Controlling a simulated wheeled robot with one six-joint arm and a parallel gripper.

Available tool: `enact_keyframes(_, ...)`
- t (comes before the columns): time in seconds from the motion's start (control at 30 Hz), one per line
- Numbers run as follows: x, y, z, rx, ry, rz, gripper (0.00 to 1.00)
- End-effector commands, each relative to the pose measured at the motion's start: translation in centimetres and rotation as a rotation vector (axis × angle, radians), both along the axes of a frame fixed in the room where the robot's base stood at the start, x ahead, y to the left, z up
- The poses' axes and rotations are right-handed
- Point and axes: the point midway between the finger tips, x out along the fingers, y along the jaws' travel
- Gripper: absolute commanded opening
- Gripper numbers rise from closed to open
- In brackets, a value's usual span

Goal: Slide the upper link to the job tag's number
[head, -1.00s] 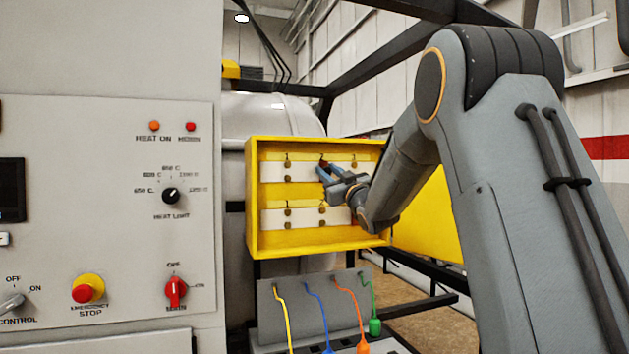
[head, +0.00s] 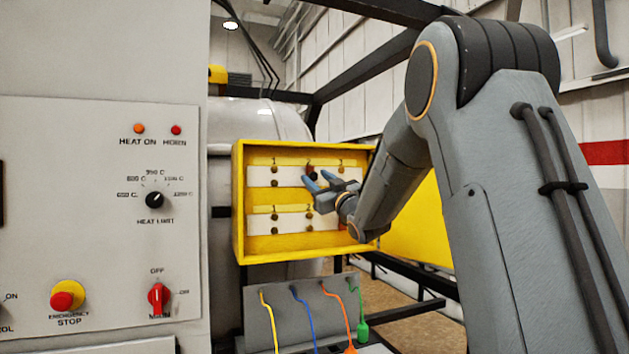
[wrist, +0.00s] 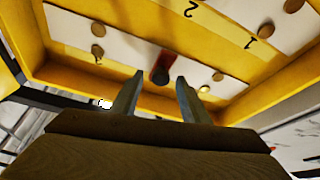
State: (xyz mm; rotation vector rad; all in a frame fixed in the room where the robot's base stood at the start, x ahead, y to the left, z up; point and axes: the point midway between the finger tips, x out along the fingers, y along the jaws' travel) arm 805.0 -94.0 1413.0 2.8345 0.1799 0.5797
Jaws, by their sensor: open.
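The upper link (head: 311,170), a dark knob with some red on it, sits at the middle position of the upper white strip (head: 262,177), between the studs marked 1 and 3. In the wrist view, the link (wrist: 161,68) shows just beyond my fingertips, in the gap between them. My gripper (head: 317,181) is open and empty in front of the upper strip. Its two fingers also show apart in the wrist view (wrist: 160,80). I cannot make out whether they touch the link. I see no readable job tag.
The yellow box (head: 238,215) has raised walls around both strips. A lower white strip (head: 260,224) carries more numbered studs. Below hangs a grey panel (head: 310,304) with yellow, blue, orange and green cables. A control cabinet (head: 95,220) stands at left.

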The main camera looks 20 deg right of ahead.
Motion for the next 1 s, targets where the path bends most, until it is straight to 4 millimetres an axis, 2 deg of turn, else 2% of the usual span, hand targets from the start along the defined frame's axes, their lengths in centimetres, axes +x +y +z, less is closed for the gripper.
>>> enact_keyframes(0.2, -3.3, -0.7, -1.5, 0.001, 0.000, -0.002, 0.41)
enact_keyframes(0.4, -4.9, -0.9, -2.1, -0.001, 0.000, -0.001, 0.41)
enact_keyframes(0.87, -5.1, -0.9, -2.1, -0.001, 0.000, 0.000, 0.41)
enact_keyframes(0.93, -5.0, -0.9, -2.5, 0.002, 0.013, -0.006, 0.41)
enact_keyframes(1.0, -4.9, -0.8, -3.9, 0.012, 0.057, -0.021, 0.41)
